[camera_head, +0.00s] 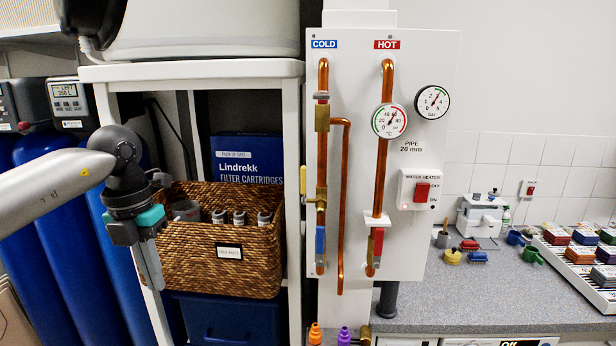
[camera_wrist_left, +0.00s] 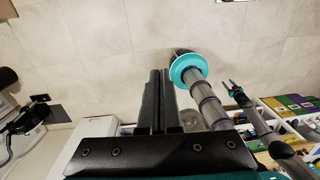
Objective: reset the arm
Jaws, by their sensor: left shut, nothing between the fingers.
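My left arm comes in from the left in the head view, bent at a dark wrist. My left gripper (camera_head: 157,285) points down beside the front left post of the white shelf, left of the wicker basket. Its fingers are shut with nothing between them. In the left wrist view its two dark fingers (camera_wrist_left: 159,74) lie together over the pale tiled floor. My right gripper (camera_wrist_left: 231,87) shows small at the right of the left wrist view, its two fingers apart and seemingly empty. It is not in the head view.
The wicker basket (camera_head: 215,262) holds several grey cylinders on the white shelf (camera_head: 205,70). Blue tanks (camera_head: 50,230) stand at left. A pipe board (camera_head: 430,130) with gauges and valves stands to the right. The grey counter (camera_head: 480,290) carries coloured items.

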